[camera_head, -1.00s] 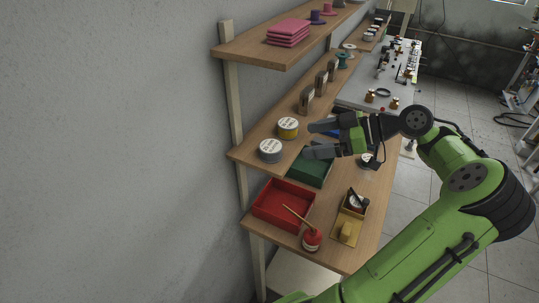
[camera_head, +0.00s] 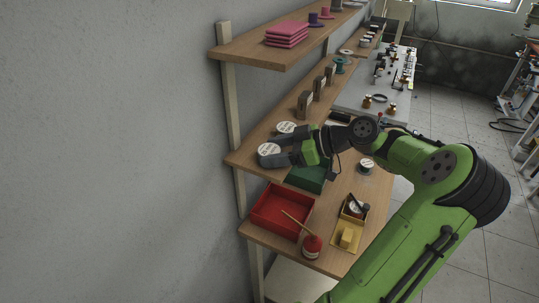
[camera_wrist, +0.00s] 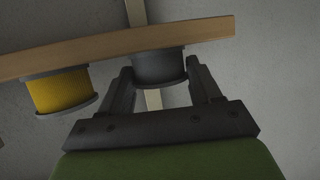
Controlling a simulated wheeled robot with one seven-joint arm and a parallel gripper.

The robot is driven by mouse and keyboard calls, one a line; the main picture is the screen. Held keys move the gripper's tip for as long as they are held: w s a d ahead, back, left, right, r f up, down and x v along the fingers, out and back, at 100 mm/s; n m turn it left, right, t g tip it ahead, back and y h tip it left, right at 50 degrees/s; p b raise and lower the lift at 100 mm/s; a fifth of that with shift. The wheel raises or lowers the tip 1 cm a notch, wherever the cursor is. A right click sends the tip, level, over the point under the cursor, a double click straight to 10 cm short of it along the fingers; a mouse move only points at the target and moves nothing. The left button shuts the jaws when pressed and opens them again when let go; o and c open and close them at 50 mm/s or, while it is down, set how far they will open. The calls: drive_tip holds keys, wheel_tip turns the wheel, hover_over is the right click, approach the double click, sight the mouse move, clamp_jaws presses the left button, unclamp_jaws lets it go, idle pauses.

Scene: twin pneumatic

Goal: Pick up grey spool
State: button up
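The grey spool (camera_head: 269,149) stands on the middle shelf near its left front corner, its pale labelled top facing up. In the wrist view the grey spool (camera_wrist: 158,66) is between the tips of my gripper's (camera_wrist: 158,80) two spread fingers, one on each side. Small gaps seem to show beside it, and I see no firm grip. In the head view my gripper (camera_head: 279,147) reaches in from the right at shelf height, and its fingers partly hide the spool's side.
The yellow spool (camera_wrist: 60,90) stands close beside one finger. A green bin (camera_head: 308,178) is under my gripper, with a red bin (camera_head: 262,225) on the lower shelf. The upper shelf (camera_head: 240,50) overhangs behind. Several brown containers (camera_head: 304,104) stand farther along the middle shelf.

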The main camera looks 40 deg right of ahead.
drive_tip(key=c, duration=0.5)
drive_tip(key=shift+r, duration=0.1)
drive_tip(key=shift+c, duration=0.3)
